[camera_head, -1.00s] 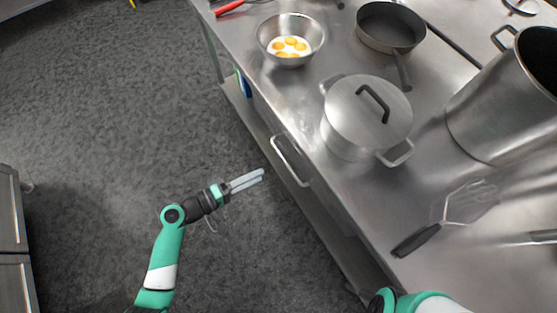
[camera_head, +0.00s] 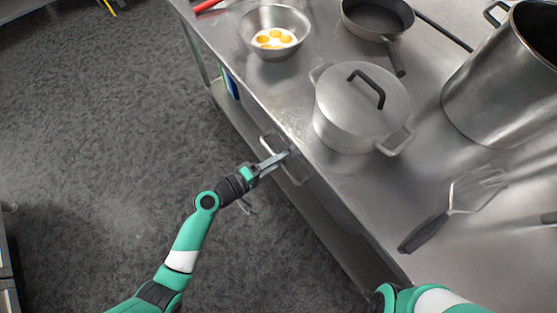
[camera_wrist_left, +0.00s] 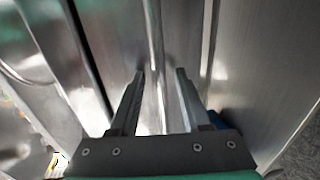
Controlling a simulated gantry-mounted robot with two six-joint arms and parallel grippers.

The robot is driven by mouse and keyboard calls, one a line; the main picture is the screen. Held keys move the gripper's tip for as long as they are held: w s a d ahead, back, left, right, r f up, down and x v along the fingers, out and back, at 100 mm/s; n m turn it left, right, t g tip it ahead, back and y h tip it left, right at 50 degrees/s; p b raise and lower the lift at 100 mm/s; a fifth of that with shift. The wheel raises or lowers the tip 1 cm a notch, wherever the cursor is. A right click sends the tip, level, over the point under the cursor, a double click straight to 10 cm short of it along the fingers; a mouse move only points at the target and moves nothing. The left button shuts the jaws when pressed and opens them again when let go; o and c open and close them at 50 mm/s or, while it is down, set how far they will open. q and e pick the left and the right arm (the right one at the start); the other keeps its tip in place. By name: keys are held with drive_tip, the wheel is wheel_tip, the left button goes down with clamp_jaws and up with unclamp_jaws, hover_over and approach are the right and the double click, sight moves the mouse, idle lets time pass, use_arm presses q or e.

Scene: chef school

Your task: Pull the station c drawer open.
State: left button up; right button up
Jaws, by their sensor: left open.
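The drawer with a metal bar handle (camera_head: 294,179) is in the side of the steel counter, in the middle of the head view. It looks closed against the counter front. My left gripper (camera_head: 280,158) is at the handle, with its fingers reaching across it. In the left wrist view my left gripper (camera_wrist_left: 160,74) is open, and the handle bar (camera_wrist_left: 152,30) runs between its two fingertips with a gap to each side. I cannot tell how deep the bar sits between them. My right gripper is out of view; only part of its arm shows at the bottom.
On the counter (camera_head: 330,185) stand a lidded pot (camera_head: 345,110), a bowl of eggs (camera_head: 274,38), a pan (camera_head: 375,18) and a large stockpot (camera_head: 505,85). A spatula (camera_head: 440,215) lies near the edge. The floor (camera_head: 110,130) beside the counter is clear.

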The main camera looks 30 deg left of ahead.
use_arm(q)
clamp_jaws()
idle(1.4)
